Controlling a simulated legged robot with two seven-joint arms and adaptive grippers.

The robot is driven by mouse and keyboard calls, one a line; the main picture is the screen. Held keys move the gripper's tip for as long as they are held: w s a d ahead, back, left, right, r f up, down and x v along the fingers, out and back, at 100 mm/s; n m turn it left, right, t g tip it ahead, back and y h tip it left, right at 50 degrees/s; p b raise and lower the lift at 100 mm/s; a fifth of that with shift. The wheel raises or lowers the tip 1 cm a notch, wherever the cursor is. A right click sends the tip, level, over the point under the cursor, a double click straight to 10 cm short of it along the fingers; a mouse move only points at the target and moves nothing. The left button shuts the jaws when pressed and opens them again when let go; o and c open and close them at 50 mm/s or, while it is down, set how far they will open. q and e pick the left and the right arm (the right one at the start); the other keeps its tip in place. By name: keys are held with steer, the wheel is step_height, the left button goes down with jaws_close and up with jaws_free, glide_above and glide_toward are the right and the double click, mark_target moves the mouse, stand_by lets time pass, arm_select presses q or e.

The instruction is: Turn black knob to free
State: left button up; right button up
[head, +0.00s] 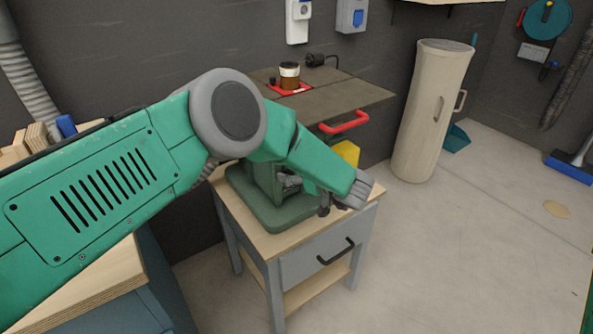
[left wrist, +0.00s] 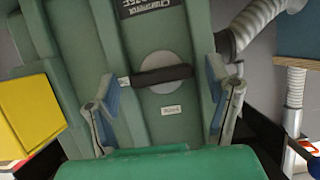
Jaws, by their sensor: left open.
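The black knob (left wrist: 163,75) shows in the left wrist view as a dark bar lying nearly level across a round grey disc (left wrist: 158,63). The disc is on the green machine (left wrist: 90,45). The knob is not visible in the head view. My left gripper (left wrist: 166,88) is open and empty, with one finger on each side of the knob and apart from it. In the head view my left gripper (head: 352,192) is at the right side of the green machine (head: 270,210), which my arm partly hides. My right gripper is not in view.
The machine stands on a small cabinet (head: 315,262) with a drawer. A grey worktop (head: 350,95) with a jar (head: 289,76) is above, with a red handle (head: 344,122) below its edge. A yellow object (left wrist: 38,110) is near the fingers. Floor at right is mostly clear.

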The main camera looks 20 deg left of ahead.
arm_select(q)
steer(key=v, duration=1.1)
steer(key=shift+d, duration=0.1)
